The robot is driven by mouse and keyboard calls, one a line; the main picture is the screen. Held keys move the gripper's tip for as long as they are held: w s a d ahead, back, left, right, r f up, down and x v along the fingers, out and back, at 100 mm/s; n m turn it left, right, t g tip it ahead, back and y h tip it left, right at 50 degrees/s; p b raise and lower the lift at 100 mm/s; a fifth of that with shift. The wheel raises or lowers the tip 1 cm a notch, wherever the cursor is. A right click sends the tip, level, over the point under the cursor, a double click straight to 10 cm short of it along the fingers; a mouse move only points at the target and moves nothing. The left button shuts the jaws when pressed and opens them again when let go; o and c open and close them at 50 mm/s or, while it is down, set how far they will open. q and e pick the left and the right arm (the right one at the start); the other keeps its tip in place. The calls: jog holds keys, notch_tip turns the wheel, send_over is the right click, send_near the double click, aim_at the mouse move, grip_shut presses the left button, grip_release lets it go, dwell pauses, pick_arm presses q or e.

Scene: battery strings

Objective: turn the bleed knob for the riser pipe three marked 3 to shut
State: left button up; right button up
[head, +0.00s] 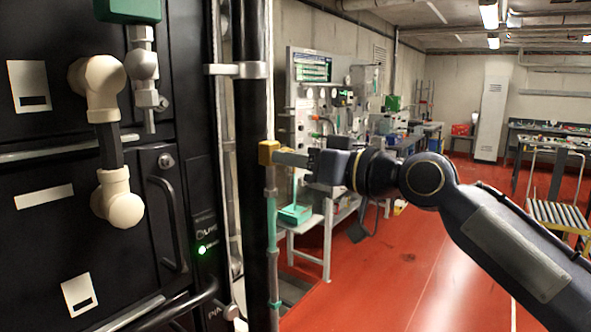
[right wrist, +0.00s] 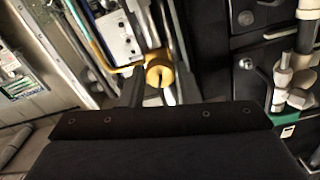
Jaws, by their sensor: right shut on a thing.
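A yellow knob (head: 266,151) sits at the black vertical riser pipe (head: 251,80), right of the dark cabinet in the head view. No number mark is readable on the pipe or knob. My right gripper (head: 281,157) reaches in from the right and is shut on the yellow knob. In the right wrist view the knob (right wrist: 159,73) shows as a round yellow piece with a slot, between the dark fingers. The fingers hide part of its sides. My left gripper is in neither view.
A dark cabinet (head: 30,130) with cream pipe elbows (head: 97,78) and a black handle (head: 170,215) stands close at left. A thin green-banded pipe (head: 271,220) runs below the knob. A workbench (head: 325,215) stands behind. The red floor (head: 385,290) at right is open.

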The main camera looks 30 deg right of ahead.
jog(key=shift+m+p, duration=4.2)
jog(key=shift+m, duration=11.3)
jog(key=shift+f, duration=0.15)
jog(key=o, duration=1)
jog(key=shift+c, duration=0.2)
